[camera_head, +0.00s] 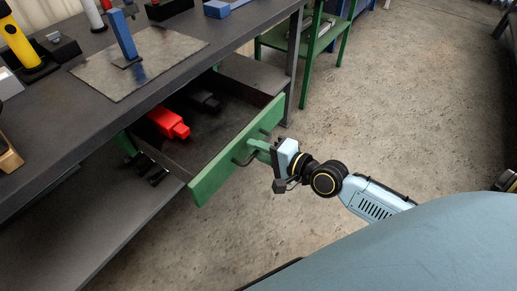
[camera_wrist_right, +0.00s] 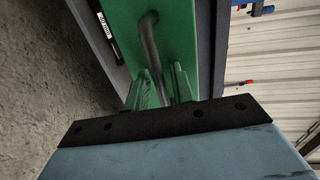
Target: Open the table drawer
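The table drawer (camera_head: 237,152) stands pulled out from under the dark workbench, its green front facing me and its inside showing. It holds a red tool (camera_head: 168,122) and a dark tool (camera_head: 205,100). My right gripper (camera_head: 258,147) is at the dark bar handle on the drawer front. In the right wrist view the handle (camera_wrist_right: 148,42) runs down between the two green fingers of my right gripper (camera_wrist_right: 162,88), which look closed around it. The exact contact is partly hidden. My left gripper is not in view.
The workbench top (camera_head: 60,115) carries a metal plate (camera_head: 150,60) with a blue upright part (camera_head: 124,38), and a yellow tool (camera_head: 18,42). A lower shelf (camera_head: 110,225) lies beneath. A green table (camera_head: 330,32) stands behind. The concrete floor to the right is clear.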

